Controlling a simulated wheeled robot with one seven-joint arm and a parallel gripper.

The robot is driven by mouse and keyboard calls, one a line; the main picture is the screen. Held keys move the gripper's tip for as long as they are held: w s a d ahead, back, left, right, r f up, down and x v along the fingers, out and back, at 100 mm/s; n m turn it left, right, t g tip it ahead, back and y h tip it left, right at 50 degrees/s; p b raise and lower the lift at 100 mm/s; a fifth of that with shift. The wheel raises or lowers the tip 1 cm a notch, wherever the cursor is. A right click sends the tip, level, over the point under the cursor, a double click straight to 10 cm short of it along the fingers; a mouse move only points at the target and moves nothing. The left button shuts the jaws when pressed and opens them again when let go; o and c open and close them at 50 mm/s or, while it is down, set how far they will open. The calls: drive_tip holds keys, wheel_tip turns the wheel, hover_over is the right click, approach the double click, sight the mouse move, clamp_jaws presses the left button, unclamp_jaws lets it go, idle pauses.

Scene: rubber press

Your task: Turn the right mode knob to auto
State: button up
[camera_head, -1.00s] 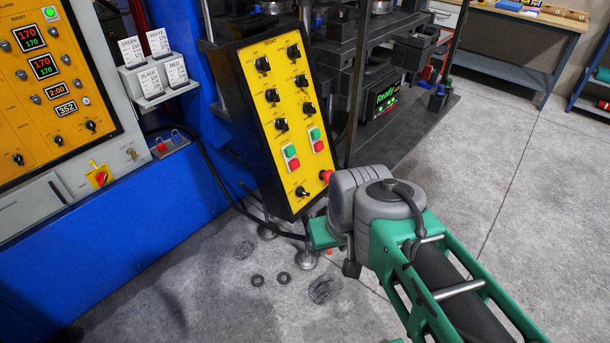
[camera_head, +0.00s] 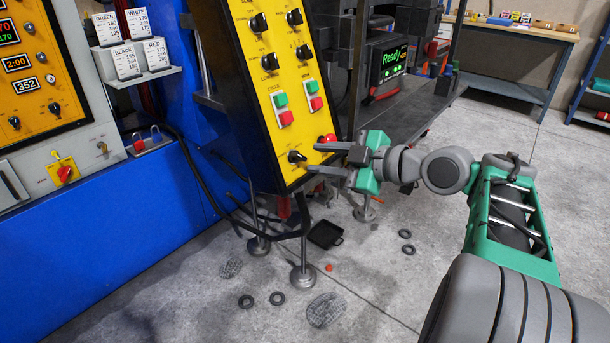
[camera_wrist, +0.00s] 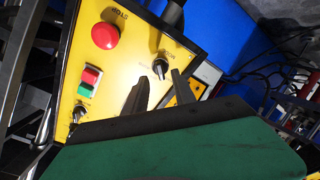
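A black pointer knob (camera_head: 297,157) sits at the bottom of the tilted yellow control panel (camera_head: 268,60). It is the knob nearest my gripper; its label is too small to read surely as mode. It also shows in the wrist view (camera_wrist: 160,68), beyond and between my fingertips. My gripper (camera_head: 316,159) is open and empty, its fingers pointing left towards the knob from the right. In the wrist view, my gripper (camera_wrist: 159,78) has its two dark fingers apart, with the knob in the gap. I cannot tell whether they touch it.
A red stop button (camera_head: 326,139) stands close above my fingers; it also shows in the wrist view (camera_wrist: 105,35). Green and red buttons (camera_head: 284,109) and several other knobs are higher on the panel. A screen reading Ready (camera_head: 391,58) is behind. Small rings lie on the floor.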

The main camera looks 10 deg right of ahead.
sight(303, 157)
drive_tip(key=x, duration=0.4)
drive_tip(key=shift+w+a+f, duration=0.15)
drive_tip(key=shift+w+a, duration=0.1)
drive_tip(key=shift+w, duration=0.05)
drive_tip(key=shift+c, duration=0.3)
clamp_jaws()
